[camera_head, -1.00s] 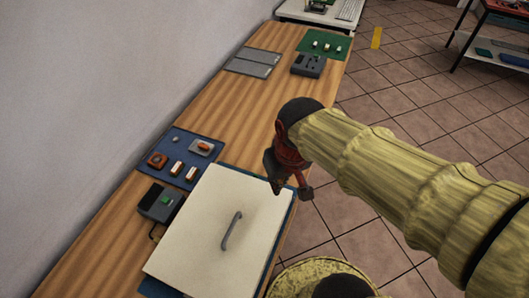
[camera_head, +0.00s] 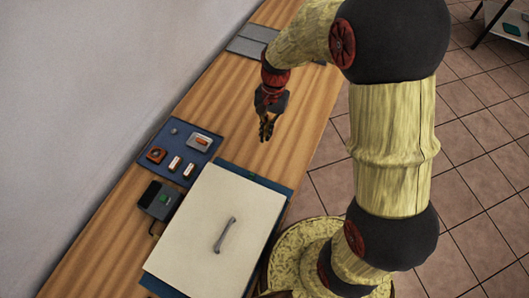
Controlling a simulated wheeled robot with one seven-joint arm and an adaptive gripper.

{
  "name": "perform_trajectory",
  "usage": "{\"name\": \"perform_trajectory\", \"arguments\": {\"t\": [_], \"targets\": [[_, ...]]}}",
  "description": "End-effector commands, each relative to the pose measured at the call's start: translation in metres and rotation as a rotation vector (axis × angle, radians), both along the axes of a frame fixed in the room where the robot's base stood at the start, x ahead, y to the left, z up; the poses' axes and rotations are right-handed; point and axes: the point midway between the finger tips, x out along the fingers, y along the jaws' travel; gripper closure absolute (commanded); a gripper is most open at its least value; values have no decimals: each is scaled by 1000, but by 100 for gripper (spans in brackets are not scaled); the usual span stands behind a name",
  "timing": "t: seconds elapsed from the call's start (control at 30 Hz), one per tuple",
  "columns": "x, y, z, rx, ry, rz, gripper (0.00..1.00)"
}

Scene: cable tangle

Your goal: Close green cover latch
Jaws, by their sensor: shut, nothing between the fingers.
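A small green part (camera_head: 164,198) sits on top of a dark grey box (camera_head: 153,206) at the left of the bench; it may be the green cover latch, but it is too small to tell its position. A large cream panel (camera_head: 205,205) with a grey bar handle (camera_head: 225,234) lies flat to the right of the box, over a blue base. My gripper (camera_head: 267,134) points down above the bare wood beyond the panel. It is shut and empty, apart from the box and the panel.
A blue tray (camera_head: 160,140) holding several small orange and white parts lies beyond the dark box. Grey flat plates (camera_head: 248,42) lie farther up the wooden bench (camera_head: 230,90). A wall (camera_head: 80,100) bounds the left side. Bare wood lies between tray and plates.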

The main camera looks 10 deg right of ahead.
Motion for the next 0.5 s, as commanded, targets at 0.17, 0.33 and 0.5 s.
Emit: {"name": "perform_trajectory", "arguments": {"t": [0.17,0.33,0.5], "targets": [[0,2,1,-9,11,-70,100],[-3,3,-9,-13,14,-85,100],[-9,7,-37,-13,16,-83,100]]}}
